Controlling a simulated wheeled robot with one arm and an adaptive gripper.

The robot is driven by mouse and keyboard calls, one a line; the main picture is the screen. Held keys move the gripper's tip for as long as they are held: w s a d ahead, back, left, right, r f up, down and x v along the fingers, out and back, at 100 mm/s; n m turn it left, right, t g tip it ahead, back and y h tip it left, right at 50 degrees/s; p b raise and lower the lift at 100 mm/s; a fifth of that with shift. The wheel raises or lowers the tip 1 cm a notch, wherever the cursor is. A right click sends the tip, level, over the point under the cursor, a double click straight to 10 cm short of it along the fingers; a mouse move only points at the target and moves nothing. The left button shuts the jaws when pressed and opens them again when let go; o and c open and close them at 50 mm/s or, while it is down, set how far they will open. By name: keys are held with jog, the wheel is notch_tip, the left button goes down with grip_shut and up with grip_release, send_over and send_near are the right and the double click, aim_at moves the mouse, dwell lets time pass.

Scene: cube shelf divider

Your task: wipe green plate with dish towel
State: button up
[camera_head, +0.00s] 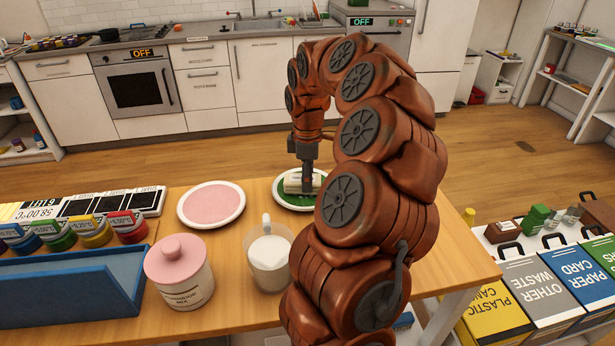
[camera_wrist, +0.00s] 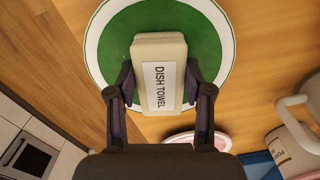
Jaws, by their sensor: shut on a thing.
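The green plate (camera_head: 284,201) has a white rim and lies on the wooden table near its far edge. It also fills the upper middle of the wrist view (camera_wrist: 112,45). The dish towel (camera_head: 293,187) is a cream block; its "DISH TOWEL" label shows in the wrist view (camera_wrist: 158,50). My gripper (camera_head: 305,186) points down over the plate. In the wrist view my gripper (camera_wrist: 160,88) is shut on the towel, with one finger on each long side. The towel is over the plate's green face; whether it touches cannot be told. My arm hides the plate's right side in the head view.
A pink plate (camera_head: 211,204) lies left of the green one. A glass jug (camera_head: 268,262) and a pink-lidded porridge jar (camera_head: 180,272) stand nearer. A blue tray (camera_head: 75,287) and several coloured containers (camera_head: 93,231) fill the left. Bare table lies between plates and jug.

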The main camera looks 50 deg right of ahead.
dwell(0.4)
jog(key=shift+w+d+p, duration=0.25)
jog(key=shift+d+p, duration=0.05)
jog(key=shift+p, duration=0.05)
jog(key=shift+w+d+f, duration=0.15)
jog(key=shift+w+d, duration=0.2)
jog(key=shift+d, duration=0.15)
jog(key=shift+a, duration=0.15)
jog(key=shift+s+a+b, duration=0.4)
jog(key=shift+s+a, duration=0.3)
jog(key=shift+w+d, duration=0.1)
jog(key=shift+w, duration=0.05)
jog(key=shift+w+d+p, duration=0.6)
jog(key=shift+d, duration=0.15)
jog(key=shift+s+a, duration=0.1)
jog(key=shift+a, duration=0.05)
